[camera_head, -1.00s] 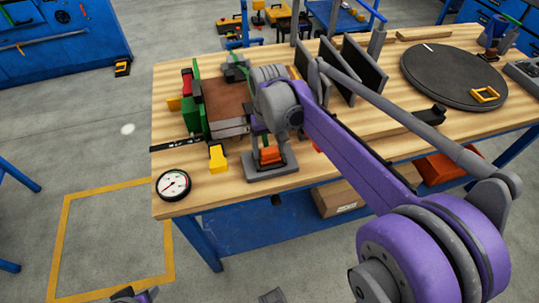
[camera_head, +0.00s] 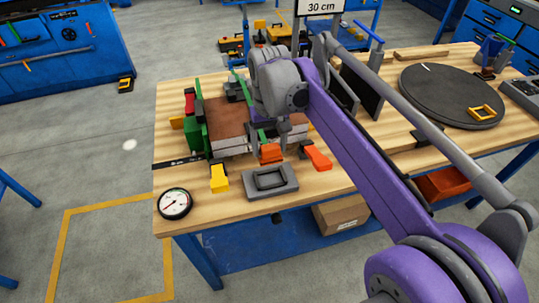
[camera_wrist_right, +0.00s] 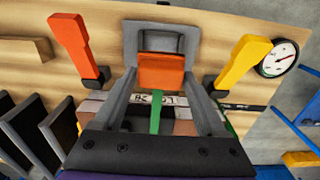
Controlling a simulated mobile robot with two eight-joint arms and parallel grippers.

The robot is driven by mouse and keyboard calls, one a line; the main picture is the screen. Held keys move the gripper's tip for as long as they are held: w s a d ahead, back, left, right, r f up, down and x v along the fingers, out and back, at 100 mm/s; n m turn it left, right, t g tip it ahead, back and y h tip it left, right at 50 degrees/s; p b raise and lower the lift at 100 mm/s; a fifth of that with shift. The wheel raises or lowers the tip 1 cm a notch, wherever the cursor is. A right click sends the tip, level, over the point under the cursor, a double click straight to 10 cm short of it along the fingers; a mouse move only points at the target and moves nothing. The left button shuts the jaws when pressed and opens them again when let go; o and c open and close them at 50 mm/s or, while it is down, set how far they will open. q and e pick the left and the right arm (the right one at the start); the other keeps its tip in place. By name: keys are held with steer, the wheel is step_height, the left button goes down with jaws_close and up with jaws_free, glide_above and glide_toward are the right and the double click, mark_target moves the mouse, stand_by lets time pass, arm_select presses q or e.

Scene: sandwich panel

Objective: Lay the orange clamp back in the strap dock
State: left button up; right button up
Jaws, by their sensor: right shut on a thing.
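The orange clamp (camera_head: 270,153) is between the fingers of my right gripper (camera_head: 271,146), which is shut on it. It also shows between the fingertips in the right wrist view (camera_wrist_right: 160,71), with a green strip (camera_wrist_right: 156,112) running from it. The grey strap dock (camera_head: 271,182) lies on the table with an empty-looking recess. The clamp appears apart from it, at the dock's panel side; its exact height is unclear. In the right wrist view the dock (camera_wrist_right: 161,33) shows beyond the clamp. My left gripper is not in view.
The layered panel (camera_head: 225,115) stands behind the dock. A yellow handle (camera_head: 219,178) is left of the dock and a red-orange handle (camera_head: 318,157) right of it. A round gauge (camera_head: 174,204) sits at the front left corner. Black upright plates (camera_head: 362,87) stand behind my right arm.

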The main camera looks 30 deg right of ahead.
mark_target(270, 145)
step_height(270, 145, up, 2)
steer(key=shift+p, duration=0.4)
steer(key=shift+r+p, duration=1.6)
steer(key=shift+r, duration=0.4)
